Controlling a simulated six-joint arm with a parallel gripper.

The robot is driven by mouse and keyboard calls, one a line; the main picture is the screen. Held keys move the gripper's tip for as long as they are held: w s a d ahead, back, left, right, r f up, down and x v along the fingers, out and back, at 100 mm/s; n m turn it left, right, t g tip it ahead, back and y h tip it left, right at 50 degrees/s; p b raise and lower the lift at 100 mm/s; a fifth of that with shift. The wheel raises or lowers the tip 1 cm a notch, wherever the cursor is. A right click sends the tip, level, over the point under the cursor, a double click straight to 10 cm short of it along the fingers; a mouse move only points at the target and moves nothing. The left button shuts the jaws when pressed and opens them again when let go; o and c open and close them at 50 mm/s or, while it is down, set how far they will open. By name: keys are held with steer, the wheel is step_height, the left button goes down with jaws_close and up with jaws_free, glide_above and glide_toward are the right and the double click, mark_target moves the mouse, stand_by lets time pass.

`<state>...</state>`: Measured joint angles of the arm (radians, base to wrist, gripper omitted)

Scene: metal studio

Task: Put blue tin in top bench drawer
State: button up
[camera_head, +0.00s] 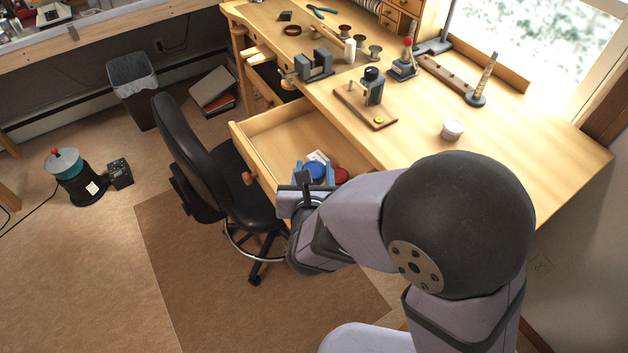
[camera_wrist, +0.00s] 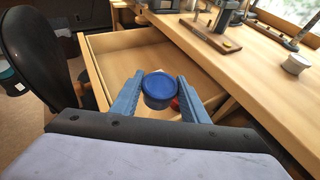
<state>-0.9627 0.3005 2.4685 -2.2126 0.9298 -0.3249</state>
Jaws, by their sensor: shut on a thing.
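The blue tin (camera_wrist: 159,88) is round with a blue lid. My gripper (camera_wrist: 160,97) is shut on it, with one blue finger on each side, in the wrist view. The tin also shows in the head view (camera_head: 315,171), partly hidden by my gripper (camera_head: 314,176). The top bench drawer (camera_head: 284,138) is pulled open, and its pale wood floor shows. The tin is over the near part of this drawer; I cannot tell its exact height above the floor. The drawer also shows in the wrist view (camera_wrist: 128,62).
A red round thing (camera_head: 341,175) lies near the tin, partly hidden. A black chair (camera_head: 195,150) stands close to the drawer's left side. The bench top (camera_head: 500,150) holds tools and a small white cup (camera_head: 452,130). The drawer's far part is clear.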

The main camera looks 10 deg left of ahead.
steer(key=shift+f, duration=2)
steer(key=shift+f+b, duration=0.6)
steer(key=shift+b, duration=0.25)
steer(key=o, duration=1.1)
steer(key=shift+c, duration=0.2)
steer(key=shift+d+f, duration=0.1)
steer(key=shift+f, duration=0.05)
